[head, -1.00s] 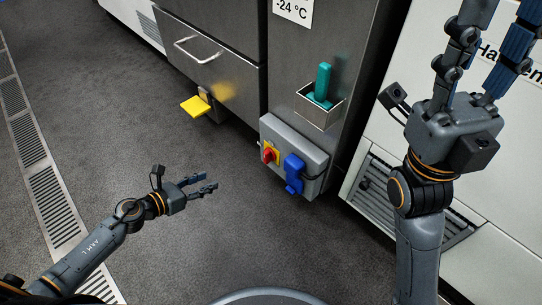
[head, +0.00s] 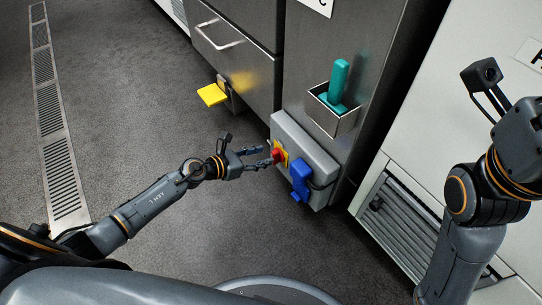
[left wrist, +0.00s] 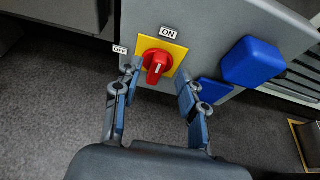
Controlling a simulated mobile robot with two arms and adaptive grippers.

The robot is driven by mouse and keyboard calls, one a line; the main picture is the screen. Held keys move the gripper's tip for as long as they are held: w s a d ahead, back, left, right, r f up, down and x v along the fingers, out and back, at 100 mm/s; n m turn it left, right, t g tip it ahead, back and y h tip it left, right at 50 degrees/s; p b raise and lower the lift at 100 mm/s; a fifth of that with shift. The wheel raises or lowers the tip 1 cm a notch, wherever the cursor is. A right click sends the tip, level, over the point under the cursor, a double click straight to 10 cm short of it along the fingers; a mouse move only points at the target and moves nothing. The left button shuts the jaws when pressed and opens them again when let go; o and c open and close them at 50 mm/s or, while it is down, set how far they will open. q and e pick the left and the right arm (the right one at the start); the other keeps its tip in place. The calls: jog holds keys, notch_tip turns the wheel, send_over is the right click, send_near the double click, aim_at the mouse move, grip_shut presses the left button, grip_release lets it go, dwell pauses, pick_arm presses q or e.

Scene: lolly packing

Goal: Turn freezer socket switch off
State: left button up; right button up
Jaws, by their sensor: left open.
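The freezer socket is a grey box (head: 307,148) low on the steel cabinet. Its red rotary switch (head: 278,155) sits on a yellow plate, and it shows large in the left wrist view (left wrist: 156,66). There the knob's white mark points up toward the ON label (left wrist: 168,33); the OFF label (left wrist: 120,50) is to the left. A blue plug (head: 300,180) is right of the switch. My left gripper (head: 262,157) is open in front of the switch, its fingers on either side of the knob and apart from it. My right arm (head: 478,200) is at the right; its fingers are out of frame.
A steel holder (head: 333,112) with a teal-handled tool (head: 339,82) is above the box. A yellow pedal (head: 212,94) sticks out at the cabinet's left. A white machine (head: 455,120) stands at the right. The floor at left is clear.

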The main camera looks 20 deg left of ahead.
aim_at(272, 153)
pick_arm(q)
jog(key=shift+b+x, duration=0.55)
jog(key=shift+x, duration=1.6)
jog(key=shift+c, duration=0.4)
grip_shut()
